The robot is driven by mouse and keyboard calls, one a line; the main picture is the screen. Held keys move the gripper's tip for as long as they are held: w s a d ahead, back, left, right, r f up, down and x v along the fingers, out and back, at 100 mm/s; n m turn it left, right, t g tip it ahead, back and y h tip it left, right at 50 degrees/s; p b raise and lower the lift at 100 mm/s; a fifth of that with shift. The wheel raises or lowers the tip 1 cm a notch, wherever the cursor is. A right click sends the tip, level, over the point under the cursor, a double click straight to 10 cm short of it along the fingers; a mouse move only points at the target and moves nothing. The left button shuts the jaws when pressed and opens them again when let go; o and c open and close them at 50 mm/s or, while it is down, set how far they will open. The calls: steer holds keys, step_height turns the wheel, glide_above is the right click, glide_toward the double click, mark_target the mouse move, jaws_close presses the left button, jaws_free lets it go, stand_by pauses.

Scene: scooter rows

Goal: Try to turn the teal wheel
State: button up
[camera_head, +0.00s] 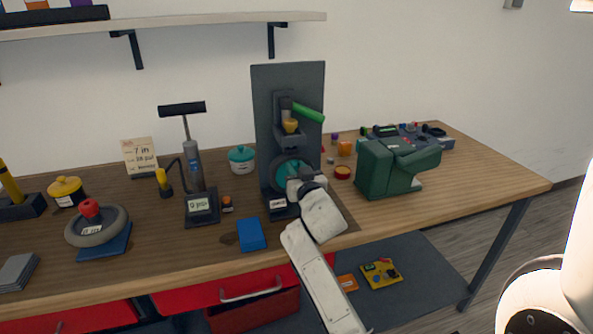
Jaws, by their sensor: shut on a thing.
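The teal wheel (286,172) sits low on a dark upright stand with a grey back panel (258,105) on the wooden table. My gripper (295,180) is in front of the wheel, at its right side, and hides part of it. The gripper appears shut on the wheel's edge, but its fingertips are small and partly hidden by my white arm.
Left of the stand are a teal-lidded pot (241,157), a floor pump (194,170) and a grey tyre (85,231). A blue block (251,234) lies in front. A green vice-like machine (385,168) stands to the right.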

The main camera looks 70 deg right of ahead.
steer(key=shift+w+a, duration=0.25)
stand_by(1.2)
steer(key=shift+s+d, duration=0.25)
stand_by(1.1)
steer(key=o, duration=1.9)
steer(key=shift+s+d, duration=0.1)
steer(key=shift+c, duration=0.2)
steer(key=p+v, duration=0.3)
steer(key=v, duration=0.5)
